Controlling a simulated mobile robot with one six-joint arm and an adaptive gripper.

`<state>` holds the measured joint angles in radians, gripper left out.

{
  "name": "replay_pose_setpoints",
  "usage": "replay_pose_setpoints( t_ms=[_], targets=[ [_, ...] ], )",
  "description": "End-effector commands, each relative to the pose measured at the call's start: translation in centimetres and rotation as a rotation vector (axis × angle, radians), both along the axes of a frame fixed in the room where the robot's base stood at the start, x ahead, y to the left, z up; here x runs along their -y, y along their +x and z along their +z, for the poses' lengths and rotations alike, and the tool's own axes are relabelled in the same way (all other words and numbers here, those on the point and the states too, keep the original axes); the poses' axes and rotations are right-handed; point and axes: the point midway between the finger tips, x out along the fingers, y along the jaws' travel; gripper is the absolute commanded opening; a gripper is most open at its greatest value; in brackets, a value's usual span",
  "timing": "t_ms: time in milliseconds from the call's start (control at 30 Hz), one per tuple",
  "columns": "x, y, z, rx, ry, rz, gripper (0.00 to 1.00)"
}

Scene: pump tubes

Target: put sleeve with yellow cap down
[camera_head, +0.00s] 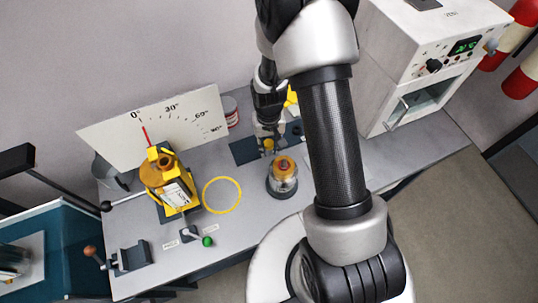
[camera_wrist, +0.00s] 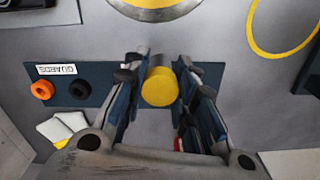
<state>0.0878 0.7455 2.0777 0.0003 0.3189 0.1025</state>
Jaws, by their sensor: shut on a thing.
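The sleeve's yellow cap (camera_wrist: 158,87) sits between the two fingers of my gripper (camera_wrist: 161,68) in the wrist view, with a short grey part of the sleeve showing beyond it. In the head view the yellow cap (camera_head: 268,145) shows just below my gripper (camera_head: 267,137), over the dark plate (camera_head: 243,151). I cannot tell whether the sleeve touches the plate.
An orange piece (camera_wrist: 42,89) and a black piece (camera_wrist: 79,90) stand on the plate's left part. A yellow ring (camera_head: 222,195) and a yellow tilting stand (camera_head: 168,181) are farther left. A white cabinet (camera_head: 405,60) stands right.

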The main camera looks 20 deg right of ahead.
Motion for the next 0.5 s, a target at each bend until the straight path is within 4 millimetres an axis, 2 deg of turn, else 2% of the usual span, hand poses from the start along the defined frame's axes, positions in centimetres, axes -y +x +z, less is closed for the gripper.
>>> replay_pose_setpoints(
  t_ms=[33,267,500],
  targets=[
    [0.0,0.0,-0.8,0.000,0.000,0.000,0.00],
    [0.0,0.0,-2.3,-0.001,0.000,0.000,0.00],
    [0.0,0.0,-5.7,0.000,0.000,0.000,0.00]
  ],
)
